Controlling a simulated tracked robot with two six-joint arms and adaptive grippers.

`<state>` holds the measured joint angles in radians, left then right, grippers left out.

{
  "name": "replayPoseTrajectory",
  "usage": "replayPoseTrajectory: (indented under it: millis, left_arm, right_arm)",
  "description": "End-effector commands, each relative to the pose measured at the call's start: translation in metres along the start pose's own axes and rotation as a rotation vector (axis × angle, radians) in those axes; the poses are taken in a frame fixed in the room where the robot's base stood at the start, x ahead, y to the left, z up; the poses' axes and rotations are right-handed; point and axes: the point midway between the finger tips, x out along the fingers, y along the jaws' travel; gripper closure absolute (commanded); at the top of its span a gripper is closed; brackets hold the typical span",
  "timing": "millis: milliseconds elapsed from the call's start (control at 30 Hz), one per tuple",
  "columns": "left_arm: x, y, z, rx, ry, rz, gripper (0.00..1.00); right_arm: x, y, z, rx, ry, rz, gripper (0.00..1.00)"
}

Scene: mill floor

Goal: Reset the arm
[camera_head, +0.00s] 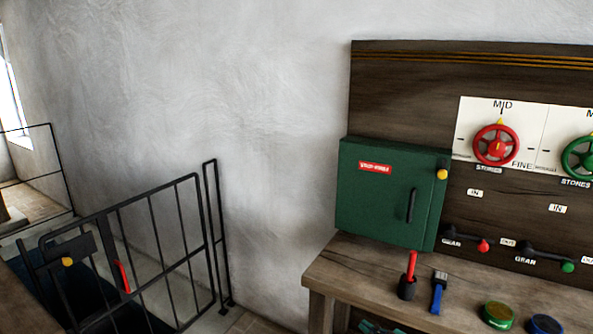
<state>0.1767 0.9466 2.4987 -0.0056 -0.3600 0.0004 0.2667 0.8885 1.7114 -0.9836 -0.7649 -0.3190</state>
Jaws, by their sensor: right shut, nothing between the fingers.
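My left gripper is out of view.
A green cabinet (385,195) stands at the back of the bench. Red (496,145) and green handwheels (581,158) and gear levers are on the panel. A red-handled item (410,275), a blue item (438,292) and round pots (498,314) stand on the bench. A black gate (165,250) is left.

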Motion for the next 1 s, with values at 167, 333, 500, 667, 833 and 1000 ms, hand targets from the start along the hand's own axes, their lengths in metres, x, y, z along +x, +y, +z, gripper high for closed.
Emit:
replayPoseTrajectory:
  millis: [167, 333, 500, 667, 833, 1000]
  left_arm:
    - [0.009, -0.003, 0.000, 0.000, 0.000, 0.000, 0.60]
    - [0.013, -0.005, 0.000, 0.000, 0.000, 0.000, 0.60]
    - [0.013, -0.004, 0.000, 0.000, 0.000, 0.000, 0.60]
    - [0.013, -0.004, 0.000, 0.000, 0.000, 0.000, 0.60]
    - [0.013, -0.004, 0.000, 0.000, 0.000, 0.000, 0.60]
    - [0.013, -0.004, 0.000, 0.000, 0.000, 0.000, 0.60]
  right_arm:
    - [-0.021, -0.129, 0.057, 0.389, -0.259, -0.115, 1.00]
    - [-0.082, -0.235, 0.099, 0.713, -0.572, -0.183, 1.00]
    - [-0.162, -0.308, 0.120, 0.980, -0.889, -0.185, 1.00]
    - [-0.214, -0.342, 0.125, 1.147, -1.095, -0.144, 1.00]
    - [-0.228, -0.348, 0.128, 1.239, -1.176, -0.101, 1.00]
    - [-0.227, -0.347, 0.128, 1.241, -1.173, -0.098, 1.00]
